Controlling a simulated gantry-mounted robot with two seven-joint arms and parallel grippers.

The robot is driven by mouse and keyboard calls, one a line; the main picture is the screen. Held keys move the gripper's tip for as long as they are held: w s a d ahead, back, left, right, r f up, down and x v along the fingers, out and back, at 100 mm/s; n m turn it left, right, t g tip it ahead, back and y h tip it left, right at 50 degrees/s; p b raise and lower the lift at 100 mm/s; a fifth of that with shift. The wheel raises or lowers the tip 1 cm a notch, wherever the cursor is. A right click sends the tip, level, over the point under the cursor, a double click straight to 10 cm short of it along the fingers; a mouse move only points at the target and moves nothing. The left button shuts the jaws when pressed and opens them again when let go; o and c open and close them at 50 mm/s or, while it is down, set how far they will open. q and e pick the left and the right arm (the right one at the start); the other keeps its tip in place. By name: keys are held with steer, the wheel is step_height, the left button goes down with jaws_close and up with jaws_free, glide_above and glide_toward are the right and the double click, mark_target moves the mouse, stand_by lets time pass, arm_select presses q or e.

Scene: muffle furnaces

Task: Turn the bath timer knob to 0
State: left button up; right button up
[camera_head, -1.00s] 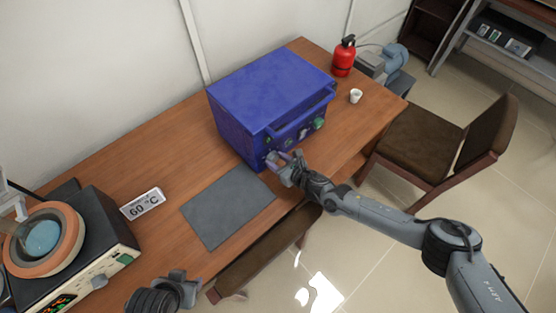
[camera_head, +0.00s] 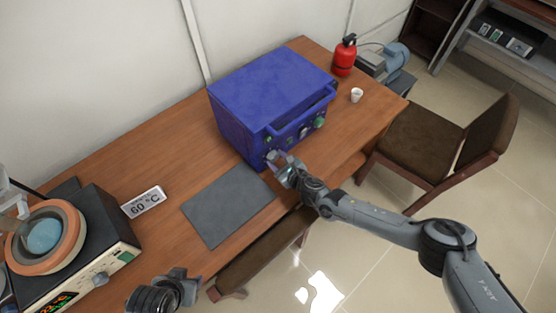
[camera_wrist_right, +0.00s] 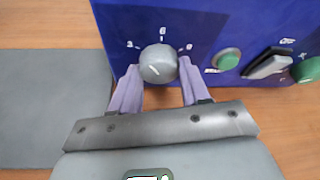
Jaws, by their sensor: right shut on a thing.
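A blue box-shaped appliance (camera_head: 265,92) stands on the wooden table, with controls on its front. In the right wrist view, a round grey knob (camera_wrist_right: 158,63) on its blue panel (camera_wrist_right: 205,22) has the marks 3, 6 and 9 around it. A pale pointer line on the knob slants; its exact setting is hard to read. My right gripper (camera_head: 273,158) is at the near lower corner of this front. Its two pale purple fingers (camera_wrist_right: 160,86) are shut on the grey knob, one on each side. My left gripper (camera_head: 190,285) is low in the head view, away from the appliance; its fingertips are unclear.
A green button (camera_wrist_right: 226,59), a switch (camera_wrist_right: 268,64) and a green knob (camera_wrist_right: 307,69) sit right of the held knob. A heating bath (camera_head: 95,250) and a "60 °C" sign (camera_head: 144,201) are at left. A grey mat (camera_head: 228,207) lies in front.

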steer(key=o, duration=1.1)
steer(key=shift+c, duration=0.2)
arm_select(q)
steer(key=shift+r, duration=0.25)
arm_select(e)
steer(key=shift+s+d+r, duration=0.25)
steer(key=shift+s+d, duration=0.05)
steer(key=shift+s, duration=0.1)
arm_select(q)
steer(key=shift+r+p, duration=0.75)
steer(key=shift+p, duration=0.3)
arm_select(e)
steer(key=v, duration=0.9)
steer(key=shift+s, duration=0.3)
steer(key=shift+r, duration=0.15)
